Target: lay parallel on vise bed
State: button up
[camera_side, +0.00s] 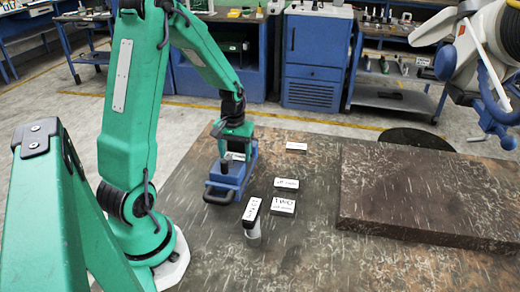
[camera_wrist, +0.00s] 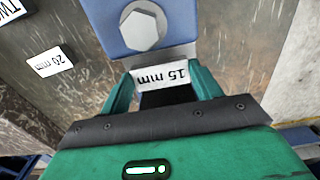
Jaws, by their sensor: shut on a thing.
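My gripper (camera_wrist: 163,88) is shut on a block with a white label reading "15 mm" (camera_wrist: 160,76), the parallel, seen between its green fingers in the wrist view. In the side view my gripper (camera_side: 236,140) is low over the blue vise (camera_side: 226,178). The parallel shows there only as a small pale patch (camera_side: 236,156) at the vise. In the wrist view a blue vise part with a hex bolt (camera_wrist: 143,27) is just beyond the label. I cannot tell whether the parallel touches the vise bed, which is hidden.
On the table right of the vise are a "20 mm" labelled piece (camera_side: 286,183), a "TWO" labelled block (camera_side: 283,206) and another white-labelled piece (camera_side: 297,146). A dark labelled piece (camera_side: 251,209) with a silvery end stands in front. A thick brown plate (camera_side: 425,195) fills the right.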

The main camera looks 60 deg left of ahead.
aim_at(235, 157)
jog(key=shift+f, duration=0.5)
jog(key=shift+f, duration=0.1)
jog(key=o, duration=1.2)
notch_tip(235, 157, up, 12)
jog(key=shift+r, duration=0.15)
dwell(0.4)
